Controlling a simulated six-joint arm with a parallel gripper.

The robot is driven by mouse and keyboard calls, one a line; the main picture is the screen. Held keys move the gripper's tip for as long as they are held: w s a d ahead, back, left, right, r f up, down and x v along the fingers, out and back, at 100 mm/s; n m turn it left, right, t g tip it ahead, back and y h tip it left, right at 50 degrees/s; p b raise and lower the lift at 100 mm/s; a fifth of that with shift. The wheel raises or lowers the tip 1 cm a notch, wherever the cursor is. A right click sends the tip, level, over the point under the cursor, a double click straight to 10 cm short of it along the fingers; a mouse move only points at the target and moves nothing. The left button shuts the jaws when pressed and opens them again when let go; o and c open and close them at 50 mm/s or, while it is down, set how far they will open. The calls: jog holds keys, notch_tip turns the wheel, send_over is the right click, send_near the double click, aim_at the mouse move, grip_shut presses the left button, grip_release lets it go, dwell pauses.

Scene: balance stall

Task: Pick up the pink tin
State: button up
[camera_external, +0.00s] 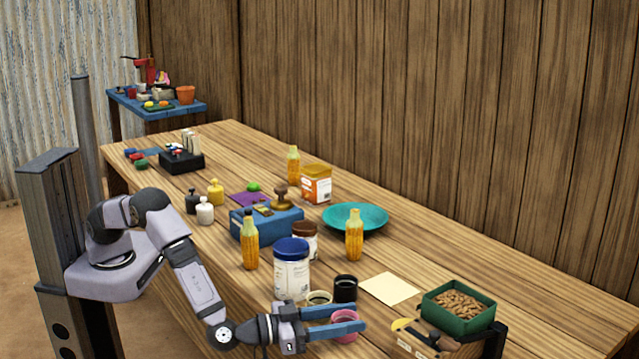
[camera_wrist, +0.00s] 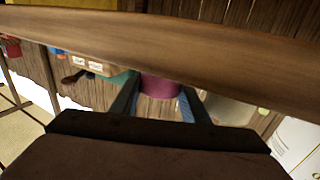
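The near finger hides part of the tin. In the wrist view the tin (camera_wrist: 160,88) shows between the far ends of the fingers, with what looks like a narrow gap on each side. The tin's lower part is hard to make out there.
A black jar (camera_external: 345,289) and a blue-lidded white tub (camera_external: 291,272) stand close behind my gripper. A green box of nuts (camera_external: 459,305) is to the right. A cream paper sheet (camera_external: 391,289) lies flat behind the tin.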

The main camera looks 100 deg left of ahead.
jog(key=c, duration=0.4)
jog(key=shift+r, duration=0.15)
notch_tip(320, 180, up, 10)
dwell(0.3)
